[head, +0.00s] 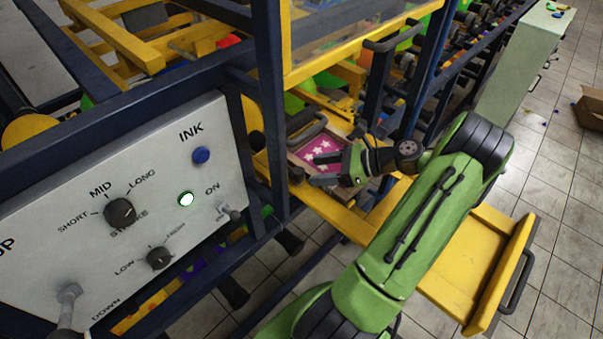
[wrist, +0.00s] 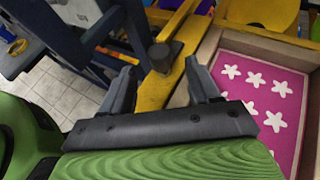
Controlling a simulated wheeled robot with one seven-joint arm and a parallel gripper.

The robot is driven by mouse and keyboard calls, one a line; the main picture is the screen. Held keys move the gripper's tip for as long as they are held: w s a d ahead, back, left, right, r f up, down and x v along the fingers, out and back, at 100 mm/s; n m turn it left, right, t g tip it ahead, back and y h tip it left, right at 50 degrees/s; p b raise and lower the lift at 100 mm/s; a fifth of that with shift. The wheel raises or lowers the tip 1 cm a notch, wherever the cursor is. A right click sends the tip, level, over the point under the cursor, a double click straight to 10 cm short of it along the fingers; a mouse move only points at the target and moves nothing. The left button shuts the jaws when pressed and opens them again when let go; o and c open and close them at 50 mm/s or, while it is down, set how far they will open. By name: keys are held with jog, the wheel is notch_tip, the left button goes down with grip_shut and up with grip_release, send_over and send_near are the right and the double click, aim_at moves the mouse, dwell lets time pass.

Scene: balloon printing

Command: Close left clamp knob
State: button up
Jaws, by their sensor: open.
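In the wrist view a dark grey clamp knob (wrist: 160,57) stands on a yellow bar (wrist: 152,92), next to the frame that holds a pink plate with white stars (wrist: 255,92). My gripper (wrist: 159,68) is open, with one finger on each side of the knob in that picture. I see no finger touching the knob, and how far it lies beyond the fingertips is hard to tell. In the head view my gripper (head: 318,171) is at the front edge of the star plate (head: 318,152). I cannot make out the knob there.
A white control panel (head: 130,200) with knobs, a blue button and a lit green button stands at left. Dark blue posts (head: 270,100) rise close beside my gripper. A yellow tray (head: 470,265) juts out at right. Tiled floor (head: 545,180) is open beyond it.

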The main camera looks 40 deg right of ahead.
aim_at(303, 175)
jog(key=x, duration=0.5)
jog(key=c, duration=1)
jog(key=shift+c, duration=0.2)
jog(key=shift+s+m+h+p, duration=0.1)
jog(key=shift+m+h+p, duration=0.2)
jog(key=shift+a+r+m+t+h+p, duration=0.15)
jog(key=shift+m+t+h+p, duration=0.3)
jog(key=shift+m+t+h, duration=0.35)
jog(key=m+h, duration=0.3)
jog(key=shift+s+a+t+h, duration=0.1)
jog(key=shift+a+t+h, duration=0.1)
jog(key=shift+t+h, duration=0.15)
jog(key=shift+a+m+h+p, duration=0.1)
jog(key=shift+m+h+p, duration=0.4)
jog(key=shift+m+h, duration=0.45)
jog(key=shift+m+t, duration=0.25)
